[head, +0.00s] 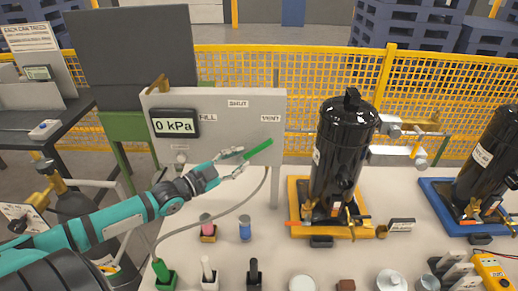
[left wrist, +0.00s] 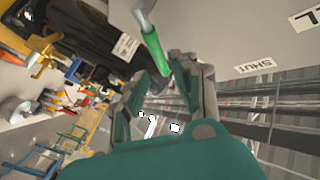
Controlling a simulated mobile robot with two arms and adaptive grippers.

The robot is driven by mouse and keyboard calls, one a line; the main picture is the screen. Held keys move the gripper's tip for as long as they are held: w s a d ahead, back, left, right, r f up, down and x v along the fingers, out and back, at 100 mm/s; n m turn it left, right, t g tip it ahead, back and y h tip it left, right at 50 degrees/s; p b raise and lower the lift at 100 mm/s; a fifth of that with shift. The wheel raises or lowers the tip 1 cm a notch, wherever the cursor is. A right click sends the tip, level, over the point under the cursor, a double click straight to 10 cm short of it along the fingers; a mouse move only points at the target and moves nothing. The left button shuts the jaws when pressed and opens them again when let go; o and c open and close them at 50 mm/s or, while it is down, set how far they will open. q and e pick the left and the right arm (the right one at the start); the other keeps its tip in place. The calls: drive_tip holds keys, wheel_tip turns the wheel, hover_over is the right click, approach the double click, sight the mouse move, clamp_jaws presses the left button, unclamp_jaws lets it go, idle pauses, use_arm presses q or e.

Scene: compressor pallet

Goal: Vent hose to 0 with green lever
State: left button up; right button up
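The grey panel (head: 232,101) carries a display (head: 174,123) reading 0 kPa and the labels FILL, SHUT and VENT. The green lever (head: 258,149) slants up to the right, its far end just below the VENT label (head: 270,118). My left gripper (head: 236,164) is at the lever's lower left end. In the left wrist view the green lever (left wrist: 154,47) points down to the gap between my fingertips (left wrist: 167,80). The fingers stand apart, and I see no clear grip; whether one touches the lever I cannot tell. My right gripper is out of view.
A grey hose (head: 215,218) curves from the panel down to the left. A black compressor (head: 343,150) stands on an orange tray (head: 297,222) right of the panel. Another stands on a blue tray (head: 434,203). Small parts line the table's front. A yellow fence (head: 300,65) is behind.

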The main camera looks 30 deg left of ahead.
sight(256, 150)
use_arm(q)
drive_tip(key=x, duration=0.2)
drive_tip(key=shift+w+r, duration=0.15)
drive_tip(key=shift+w, duration=0.2)
drive_tip(key=x, duration=0.4)
drive_tip(key=shift+w+d, duration=0.15)
drive_tip(key=shift+d, duration=0.05)
drive_tip(key=shift+w+d, duration=0.1)
drive_tip(key=shift+w, duration=0.4)
drive_tip(key=shift+c, duration=0.2)
drive_tip(key=c, duration=0.4)
clamp_jaws()
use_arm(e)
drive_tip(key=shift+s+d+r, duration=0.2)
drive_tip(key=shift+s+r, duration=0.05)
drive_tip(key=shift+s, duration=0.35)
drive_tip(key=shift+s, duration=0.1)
